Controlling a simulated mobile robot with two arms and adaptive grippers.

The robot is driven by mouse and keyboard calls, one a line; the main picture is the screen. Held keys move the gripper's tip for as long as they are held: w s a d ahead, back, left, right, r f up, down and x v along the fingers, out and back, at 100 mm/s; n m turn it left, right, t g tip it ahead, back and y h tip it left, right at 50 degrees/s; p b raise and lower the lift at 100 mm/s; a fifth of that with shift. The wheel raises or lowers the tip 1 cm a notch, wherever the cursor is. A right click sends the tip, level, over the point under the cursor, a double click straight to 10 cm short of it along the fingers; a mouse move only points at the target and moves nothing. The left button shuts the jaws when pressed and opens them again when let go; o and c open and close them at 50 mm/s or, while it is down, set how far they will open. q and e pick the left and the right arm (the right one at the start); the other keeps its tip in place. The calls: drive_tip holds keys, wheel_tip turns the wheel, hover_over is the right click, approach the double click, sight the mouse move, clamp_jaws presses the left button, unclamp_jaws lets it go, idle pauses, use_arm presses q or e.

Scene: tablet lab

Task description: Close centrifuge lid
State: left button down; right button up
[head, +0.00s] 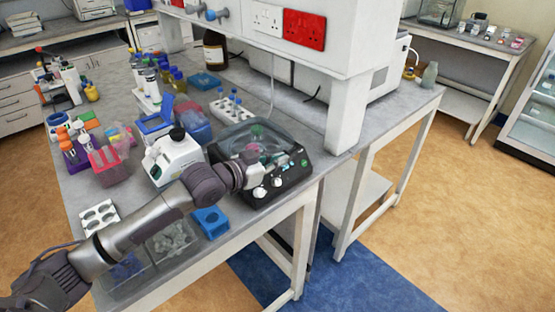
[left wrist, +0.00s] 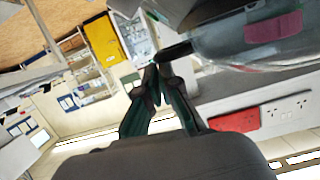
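The centrifuge (head: 290,171) is a dark box with pale knobs on its front, at the right end of the bench. Its clear lid (head: 232,137) is on top; my gripper covers part of it, and I cannot tell how far it is open. My left gripper (head: 256,136) is over the centrifuge, at the lid. In the left wrist view its fingertips (left wrist: 155,74) are together, close to a dark tab (left wrist: 176,51) beside a clear curved part (left wrist: 225,52). I cannot tell whether they touch the tab. My right gripper is out of view.
A white instrument (head: 172,160) stands just left of the centrifuge. A white tube rack (head: 231,111) is behind it, and a blue tray (head: 210,222) lies in front. A shelf post (head: 343,115) rises at the right. Racks and bottles crowd the left.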

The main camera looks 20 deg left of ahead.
use_arm(q)
drive_tip(key=shift+r+p, duration=0.1)
drive_tip(key=shift+p, duration=0.45)
drive_tip(key=s+a+r, duration=0.4)
drive_tip(key=s+r, duration=0.2)
drive_tip(key=s, duration=0.3)
drive_tip(key=s+d+f+n+g+y, duration=0.1)
drive_tip(key=s+d+f+g+y, duration=0.1)
drive_tip(key=s+f, duration=0.4)
drive_tip(key=s+d+f+n+g+y, duration=0.15)
drive_tip(key=s+f, duration=0.25)
drive_tip(key=f, duration=0.5)
drive_tip(key=s+f+n+g+y, duration=0.1)
drive_tip(key=s+f+g+y, duration=0.15)
drive_tip(key=s+f, duration=0.45)
drive_tip(key=s+f+n+g+y, duration=0.15)
drive_tip(key=s+g, duration=0.25)
drive_tip(key=s, duration=0.6)
wheel_tip(320, 180, down, 27)
drive_tip(key=s+g, duration=0.1)
drive_tip(key=s, duration=0.1)
drive_tip(key=s+a+f+g, duration=0.1)
drive_tip(key=s+a+f, duration=0.3)
drive_tip(key=s+f, duration=1.1)
drive_tip(key=shift+s+m, duration=0.4)
drive_tip(key=shift+s, duration=0.1)
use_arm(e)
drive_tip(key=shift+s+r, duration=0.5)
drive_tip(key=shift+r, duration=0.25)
